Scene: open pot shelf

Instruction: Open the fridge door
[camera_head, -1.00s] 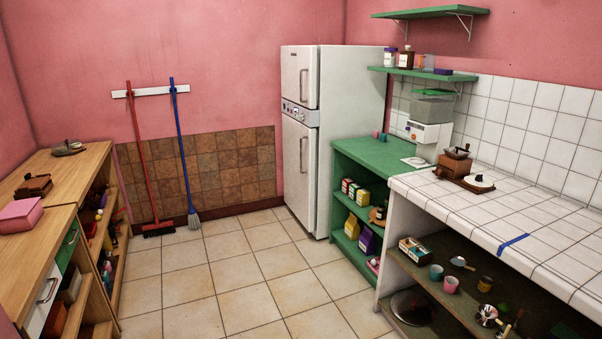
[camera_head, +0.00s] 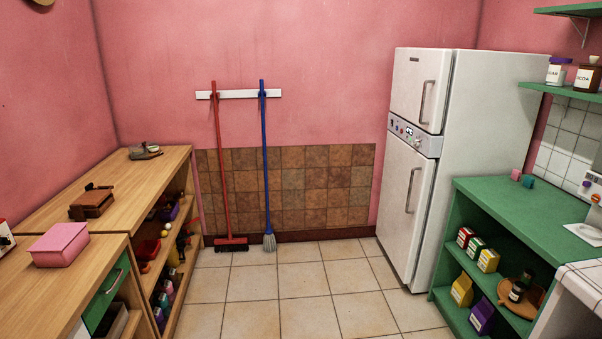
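The white fridge (camera_head: 470,150) stands against the back wall, right of centre in the head view. Its tall lower door (camera_head: 402,215) is shut and has a vertical metal handle (camera_head: 412,190) near its right edge. A smaller upper door (camera_head: 417,85) is also shut, with its own vertical handle (camera_head: 426,102). A control strip (camera_head: 414,136) with knobs runs between the two doors. Neither of my grippers shows in this view.
A green shelf unit (camera_head: 520,205) stands close to the fridge's right side. Wooden cabinets (camera_head: 130,200) line the left wall. A red broom (camera_head: 222,170) and a blue mop (camera_head: 265,170) hang at the back. The tiled floor (camera_head: 300,290) between is clear.

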